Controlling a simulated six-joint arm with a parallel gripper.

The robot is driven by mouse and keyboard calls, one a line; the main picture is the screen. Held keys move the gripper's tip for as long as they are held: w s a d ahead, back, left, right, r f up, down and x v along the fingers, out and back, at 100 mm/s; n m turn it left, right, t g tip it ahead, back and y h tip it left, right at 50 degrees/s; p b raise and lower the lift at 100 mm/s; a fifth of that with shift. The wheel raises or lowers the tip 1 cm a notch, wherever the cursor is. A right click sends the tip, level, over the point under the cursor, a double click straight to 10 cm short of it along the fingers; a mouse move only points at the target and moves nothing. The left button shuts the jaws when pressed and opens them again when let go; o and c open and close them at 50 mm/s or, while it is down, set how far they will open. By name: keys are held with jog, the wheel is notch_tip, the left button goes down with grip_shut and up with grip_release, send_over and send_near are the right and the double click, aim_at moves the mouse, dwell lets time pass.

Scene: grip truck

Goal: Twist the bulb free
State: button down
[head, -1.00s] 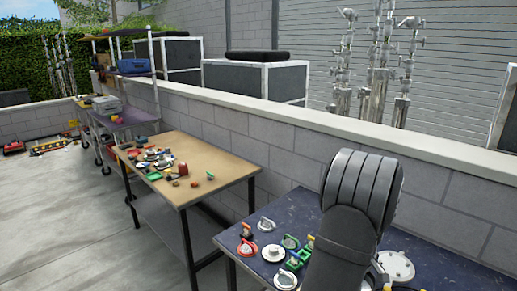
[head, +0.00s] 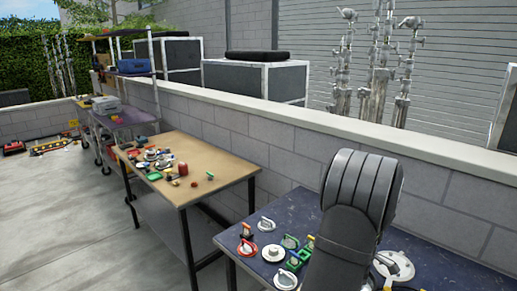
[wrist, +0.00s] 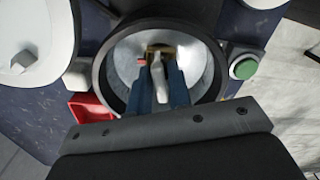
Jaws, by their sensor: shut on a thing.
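In the wrist view my gripper (wrist: 158,85) reaches into a round, dark-rimmed lamp housing (wrist: 100,70) with a shiny reflector inside. Its two blue-grey fingers are shut on a pale, narrow bulb (wrist: 160,82) between them. A tan socket piece (wrist: 160,49) shows just beyond the bulb, at the back of the reflector. I cannot tell whether the bulb is still seated in it. In the head view my arm hides the gripper, the bulb and the housing.
The dark blue table (head: 315,206) holds several round fixtures and small coloured parts, including a white disc (head: 273,253). In the wrist view, a red part (wrist: 90,107) and a green-topped part (wrist: 243,67) sit close beside the housing. A wooden-topped table (head: 225,165) stands farther left.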

jog(key=c, duration=1.4)
grip_release()
jog(key=shift+r, duration=3.75)
notch_tip(320, 180, down, 8)
jog(key=shift+r, duration=0.2)
jog(key=shift+m, duration=0.4)
